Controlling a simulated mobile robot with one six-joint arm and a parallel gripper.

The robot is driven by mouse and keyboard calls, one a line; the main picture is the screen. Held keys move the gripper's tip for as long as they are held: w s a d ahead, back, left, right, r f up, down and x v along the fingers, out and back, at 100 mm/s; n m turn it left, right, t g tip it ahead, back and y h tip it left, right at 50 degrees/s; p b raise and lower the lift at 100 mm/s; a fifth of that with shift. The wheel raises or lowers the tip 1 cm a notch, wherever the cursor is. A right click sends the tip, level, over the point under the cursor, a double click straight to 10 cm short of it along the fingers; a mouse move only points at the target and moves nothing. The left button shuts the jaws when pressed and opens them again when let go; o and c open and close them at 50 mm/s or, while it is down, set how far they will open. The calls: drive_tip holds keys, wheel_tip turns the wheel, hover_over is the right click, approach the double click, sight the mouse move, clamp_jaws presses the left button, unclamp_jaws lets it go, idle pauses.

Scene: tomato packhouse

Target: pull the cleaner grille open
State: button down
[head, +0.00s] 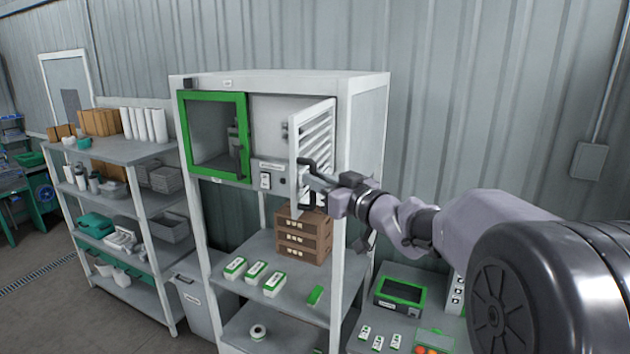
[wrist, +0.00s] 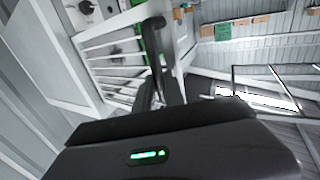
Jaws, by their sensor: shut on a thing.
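The cleaner grille (head: 318,133) is a white slatted door on the right half of a white cabinet. It stands swung out from the cabinet front, and the white compartment (head: 268,120) behind it shows. In the wrist view the grille's white slats (wrist: 108,48) fill the upper left. The handle also shows between my fingers (wrist: 160,88) in the wrist view. The exact contact is partly hidden by my gripper and wrist.
A green-framed window (head: 213,93) is left of the grille. Brown stacked crates (head: 303,238) and green-white boxes (head: 254,272) stand on the shelf below. A loaded grey rack (head: 120,150) is at the left. A bench with a green-framed device (head: 399,292) is below my arm.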

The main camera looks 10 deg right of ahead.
drive_tip(key=shift+d, duration=0.1)
drive_tip(key=c, duration=1.6)
unclamp_jaws()
drive_tip(key=shift+w, duration=0.2)
drive_tip(key=shift+o, duration=1)
drive_tip(key=shift+w+d+f, duration=0.3)
drive_tip(key=shift+w+d, duration=0.05)
drive_tip(key=shift+w, duration=0.2)
drive_tip(key=b+v, duration=0.4)
drive_tip(key=v, duration=1.3)
drive_tip(key=shift+s, duration=0.5)
drive_tip(key=shift+a, duration=0.1)
